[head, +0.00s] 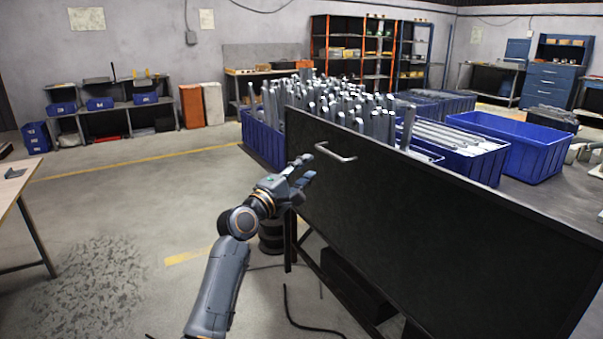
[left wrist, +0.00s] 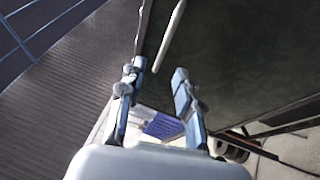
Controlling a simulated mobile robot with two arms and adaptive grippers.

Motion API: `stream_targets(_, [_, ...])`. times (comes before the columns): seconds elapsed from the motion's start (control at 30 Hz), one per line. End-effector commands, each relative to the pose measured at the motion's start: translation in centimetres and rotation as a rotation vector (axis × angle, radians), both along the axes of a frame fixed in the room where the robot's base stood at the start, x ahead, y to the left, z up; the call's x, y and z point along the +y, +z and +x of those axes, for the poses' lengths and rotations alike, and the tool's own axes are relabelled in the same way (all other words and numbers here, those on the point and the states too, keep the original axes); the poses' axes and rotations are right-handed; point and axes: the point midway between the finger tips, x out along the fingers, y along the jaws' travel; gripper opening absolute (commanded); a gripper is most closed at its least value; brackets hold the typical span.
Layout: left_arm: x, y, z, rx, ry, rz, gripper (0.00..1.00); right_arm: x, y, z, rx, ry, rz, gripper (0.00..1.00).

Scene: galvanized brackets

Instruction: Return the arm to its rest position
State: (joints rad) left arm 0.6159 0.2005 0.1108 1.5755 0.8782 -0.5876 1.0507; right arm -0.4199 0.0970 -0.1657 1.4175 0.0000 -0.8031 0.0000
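My left arm reaches in from the bottom of the head view, and its left gripper (head: 305,168) is in front of the upper left part of a black panel (head: 430,230). The two fingers are apart with nothing between them. A pale metal bar handle (head: 336,154) is on the panel, just right of the fingertips. In the left wrist view the open fingers of the left gripper (left wrist: 158,78) show, and the pale handle (left wrist: 171,35) lies just beyond them. Whether a fingertip touches the handle cannot be told. My right gripper is not in view.
Behind the panel, a blue bin (head: 259,143) holds many upright galvanized brackets. An empty blue bin (head: 530,160) stands at the right on the grey table (head: 540,200). A wooden-topped table (head: 12,190) is at the left edge. Open concrete floor lies left of my arm.

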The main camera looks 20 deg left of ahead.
Motion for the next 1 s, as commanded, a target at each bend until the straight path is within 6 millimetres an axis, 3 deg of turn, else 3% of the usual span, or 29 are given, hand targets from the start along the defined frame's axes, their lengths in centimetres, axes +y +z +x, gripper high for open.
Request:
stream_targets(0.2, [0.3, -0.2, -1.1, 0.001, 0.0, 0.001, 0.34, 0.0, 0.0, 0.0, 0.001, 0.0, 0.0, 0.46])
stream_targets(0.6, [0.3, -0.2, -1.1, 0.0, 0.0, 0.001, 0.34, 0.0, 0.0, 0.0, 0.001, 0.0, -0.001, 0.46])
stream_targets(0.7, [0.2, -1.0, -1.0, 0.013, 0.002, 0.015, 0.34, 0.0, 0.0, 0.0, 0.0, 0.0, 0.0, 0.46])
stream_targets(0.77, [-0.1, -2.7, -1.0, 0.037, 0.006, 0.044, 0.34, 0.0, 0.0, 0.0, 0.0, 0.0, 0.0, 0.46])
stream_targets(0.87, [-0.7, -7.9, -1.2, 0.109, 0.016, 0.144, 0.34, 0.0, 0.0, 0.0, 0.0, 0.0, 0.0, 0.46])
stream_targets(1.0, [-1.9, -18.2, -2.9, 0.251, 0.01, 0.357, 0.34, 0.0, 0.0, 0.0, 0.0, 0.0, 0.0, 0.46])
